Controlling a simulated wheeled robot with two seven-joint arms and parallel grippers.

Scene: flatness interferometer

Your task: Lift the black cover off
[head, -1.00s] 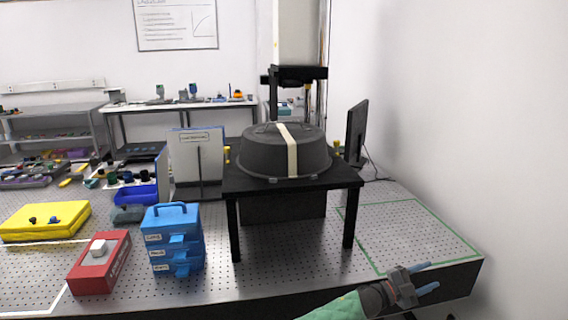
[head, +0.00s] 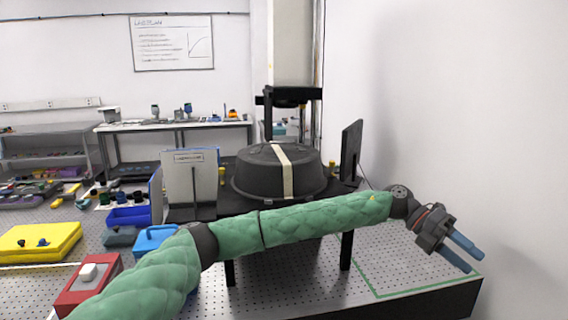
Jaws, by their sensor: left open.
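The black cover (head: 255,172), a round domed lid with a cream strip (head: 284,168) over its top, sits on a black raised stand (head: 206,212) in the middle of the bench. My left arm, in a green sleeve, reaches across in front of the stand and hides much of its front. My left gripper (head: 466,256) is open and empty, with blue fingers, to the right of the cover and apart from it, over the bench's right end. My right gripper is out of the picture.
A green outlined area (head: 400,291) lies bare on the perforated bench at right. A dark monitor (head: 351,150) stands behind the cover's right side. A blue drawer box (head: 155,238), red box (head: 88,288) and yellow case (head: 40,242) stand at left.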

